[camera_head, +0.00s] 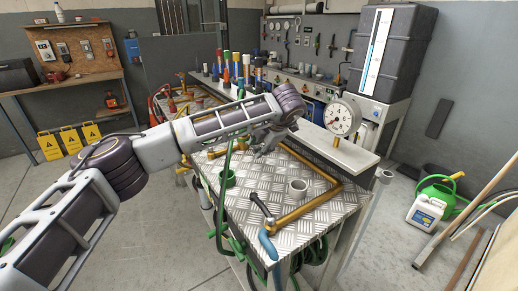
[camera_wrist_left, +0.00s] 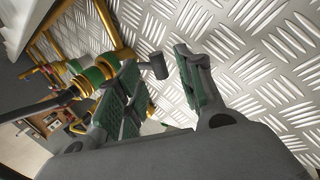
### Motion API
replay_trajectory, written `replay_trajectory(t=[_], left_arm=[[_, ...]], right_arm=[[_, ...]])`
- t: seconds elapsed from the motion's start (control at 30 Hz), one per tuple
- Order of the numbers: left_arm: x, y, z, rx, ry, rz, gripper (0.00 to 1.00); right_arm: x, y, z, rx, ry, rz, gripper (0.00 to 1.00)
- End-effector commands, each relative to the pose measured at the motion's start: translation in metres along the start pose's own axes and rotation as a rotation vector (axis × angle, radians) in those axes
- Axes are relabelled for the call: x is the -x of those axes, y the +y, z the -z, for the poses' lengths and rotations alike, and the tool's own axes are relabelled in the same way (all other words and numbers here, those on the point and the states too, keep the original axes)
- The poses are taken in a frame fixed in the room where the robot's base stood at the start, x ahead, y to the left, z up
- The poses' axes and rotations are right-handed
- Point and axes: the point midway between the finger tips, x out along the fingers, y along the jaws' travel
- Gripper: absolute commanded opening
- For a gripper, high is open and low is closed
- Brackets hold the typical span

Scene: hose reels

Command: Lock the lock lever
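My left arm crosses the head view from lower left, and its gripper (camera_head: 262,148) hangs over the diamond-plate bench top. In the left wrist view the gripper (camera_wrist_left: 165,95) is open, its two green-padded fingers apart. A dark rod with a grey cylindrical end (camera_wrist_left: 153,67) shows just beyond the fingertips, beside brass fittings with green bands (camera_wrist_left: 95,75); it may be the lock lever, but I cannot tell. My right gripper is not in view.
Green hose hangs at the bench's left and front. Bottles stand behind.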

Motion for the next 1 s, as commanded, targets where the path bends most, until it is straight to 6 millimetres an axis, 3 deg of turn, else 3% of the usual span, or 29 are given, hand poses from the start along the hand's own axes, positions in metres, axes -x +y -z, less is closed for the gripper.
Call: replay_trajectory(t=[0.2, 0.5, 0.8, 1.0], left_arm=[[-0.012, 0.001, 0.0, 0.001, 0.001, -0.001, 0.37], [-0.014, 0.001, 0.0, 0.001, 0.0, -0.001, 0.37], [-0.013, 0.001, 0.0, 0.001, 0.001, -0.001, 0.01], [-0.013, 0.001, 0.0, 0.001, 0.001, -0.001, 0.0]], right_arm=[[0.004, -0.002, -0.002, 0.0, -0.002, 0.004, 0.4], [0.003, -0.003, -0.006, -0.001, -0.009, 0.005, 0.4], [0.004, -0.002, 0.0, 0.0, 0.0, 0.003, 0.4], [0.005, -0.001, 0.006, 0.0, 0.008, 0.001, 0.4]])
